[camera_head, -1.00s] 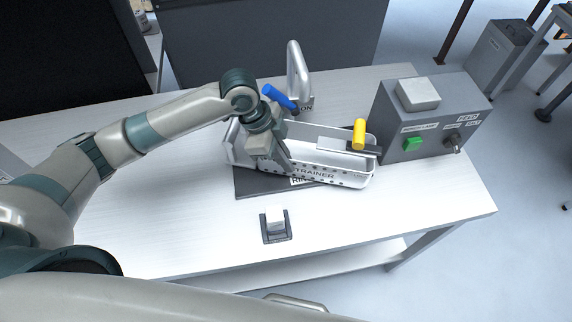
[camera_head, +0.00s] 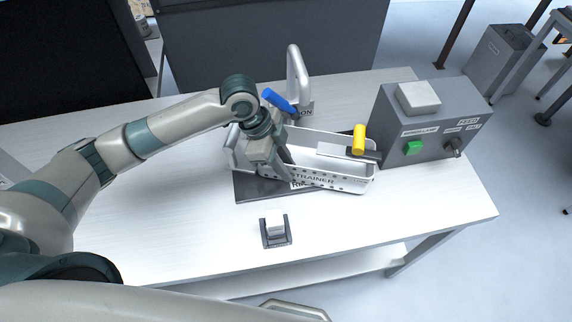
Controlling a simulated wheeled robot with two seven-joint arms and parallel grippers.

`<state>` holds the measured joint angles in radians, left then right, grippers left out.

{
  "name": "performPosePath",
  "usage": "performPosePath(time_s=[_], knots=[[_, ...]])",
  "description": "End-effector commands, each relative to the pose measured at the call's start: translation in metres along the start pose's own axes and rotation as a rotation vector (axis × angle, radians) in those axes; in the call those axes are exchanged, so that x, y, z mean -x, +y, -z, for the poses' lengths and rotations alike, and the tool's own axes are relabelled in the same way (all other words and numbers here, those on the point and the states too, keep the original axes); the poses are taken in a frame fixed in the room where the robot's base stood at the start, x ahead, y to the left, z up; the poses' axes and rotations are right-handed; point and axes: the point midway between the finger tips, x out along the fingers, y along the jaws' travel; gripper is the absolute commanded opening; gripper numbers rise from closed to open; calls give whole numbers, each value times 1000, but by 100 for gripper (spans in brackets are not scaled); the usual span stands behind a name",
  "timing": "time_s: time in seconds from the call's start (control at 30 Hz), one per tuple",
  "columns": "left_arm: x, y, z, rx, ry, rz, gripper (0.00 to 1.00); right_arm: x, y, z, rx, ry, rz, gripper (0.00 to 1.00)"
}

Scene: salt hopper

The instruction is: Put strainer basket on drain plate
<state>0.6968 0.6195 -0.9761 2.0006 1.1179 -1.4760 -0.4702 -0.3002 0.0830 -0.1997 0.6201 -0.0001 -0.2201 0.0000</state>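The white strainer basket (camera_head: 335,183), a long open tray with holes along its front wall and the word "STRAINER", sits at the middle of the table. Its front edge overlaps a dark flat plate (camera_head: 250,191), perhaps the drain plate, whose label is partly hidden. I cannot tell whether the basket rests flat on it. My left gripper (camera_head: 283,173) points down at the left part of the basket, by its front wall. Its fingertips are partly hidden, and I cannot tell whether they grip the wall. My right gripper is not in view.
A grey control box (camera_head: 430,125) with a green button stands at right. A yellow handle (camera_head: 359,139) stands at the basket's right end. A blue-handled faucet (camera_head: 297,78) rises behind. A small dark holder with a white block (camera_head: 275,229) is in front. The table's left side is clear.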

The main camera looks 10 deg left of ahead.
Motion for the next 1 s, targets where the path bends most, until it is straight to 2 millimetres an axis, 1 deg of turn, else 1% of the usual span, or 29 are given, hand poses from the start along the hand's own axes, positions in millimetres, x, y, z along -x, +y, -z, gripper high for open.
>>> performPosePath(time_s=[0.17,0.27,0.37,0.6,0.73,0.9,1.0], knots=[[9,-1,0,0,0,3,22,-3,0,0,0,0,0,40],[20,-1,0,-1,0,3,22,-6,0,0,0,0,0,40],[35,-1,0,-2,1,4,22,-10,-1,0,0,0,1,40],[78,-2,0,-1,0,5,22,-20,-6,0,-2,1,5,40],[99,-1,0,-2,0,4,22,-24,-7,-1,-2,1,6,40],[116,-1,0,0,-1,2,22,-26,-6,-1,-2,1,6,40],[121,0,0,0,0,1,22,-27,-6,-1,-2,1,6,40]])
